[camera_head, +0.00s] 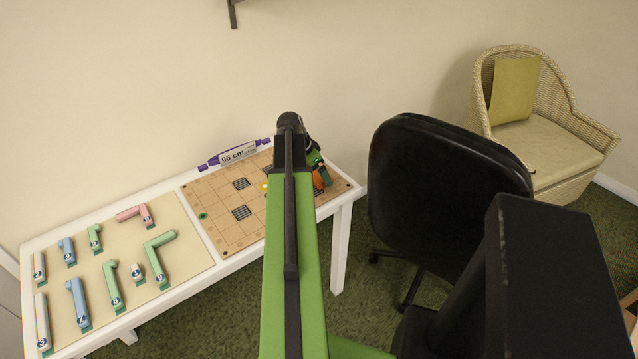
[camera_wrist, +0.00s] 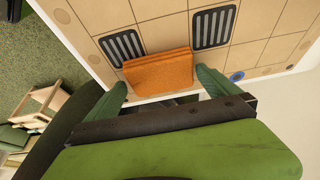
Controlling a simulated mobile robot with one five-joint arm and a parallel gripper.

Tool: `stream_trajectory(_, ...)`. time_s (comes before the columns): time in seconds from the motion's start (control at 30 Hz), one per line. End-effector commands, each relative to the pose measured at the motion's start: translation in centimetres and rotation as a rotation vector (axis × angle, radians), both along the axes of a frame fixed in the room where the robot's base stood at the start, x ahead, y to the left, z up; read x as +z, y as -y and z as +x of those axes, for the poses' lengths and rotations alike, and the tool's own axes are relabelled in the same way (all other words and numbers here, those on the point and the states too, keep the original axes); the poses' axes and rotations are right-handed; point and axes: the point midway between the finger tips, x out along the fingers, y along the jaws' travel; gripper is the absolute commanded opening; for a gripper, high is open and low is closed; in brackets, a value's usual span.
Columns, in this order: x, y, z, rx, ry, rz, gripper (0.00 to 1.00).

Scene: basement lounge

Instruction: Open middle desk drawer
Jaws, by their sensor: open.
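No desk drawer or drawer handle can be made out in either view. A white table (camera_head: 190,292) stands against the wall in the head view; no drawer front shows on its visible side. My gripper (camera_head: 318,168) is over the right end of the table, partly hidden behind my arm. In the wrist view my gripper (camera_wrist: 162,80) has its green fingers apart. An orange block (camera_wrist: 157,70) lies between or just beyond them, above the tan game board (camera_wrist: 165,30). I cannot tell whether the fingers touch it.
The game board (camera_head: 222,215) has dark striped squares. Left of it lies a beige panel (camera_head: 120,262) with several numbered coloured pieces. A black office chair (camera_head: 440,190) stands close right; a wicker armchair (camera_head: 545,130) stands farther back. Green carpet lies between.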

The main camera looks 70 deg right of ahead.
Motion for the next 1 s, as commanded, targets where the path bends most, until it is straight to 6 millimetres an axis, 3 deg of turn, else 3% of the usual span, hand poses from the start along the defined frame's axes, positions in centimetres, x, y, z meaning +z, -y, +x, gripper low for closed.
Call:
stream_trajectory(0.03,-1.2,0.2,-0.1,0.0,0.0,0.0,1.0)
stream_trajectory(0.27,-0.8,0.3,-0.1,0.002,-0.001,0.0,1.0)
stream_trajectory(0.7,-0.8,0.3,-0.1,0.002,0.0,0.0,0.44)
stream_trajectory(1.0,0.1,0.3,-0.1,0.002,0.0,0.0,0.44)
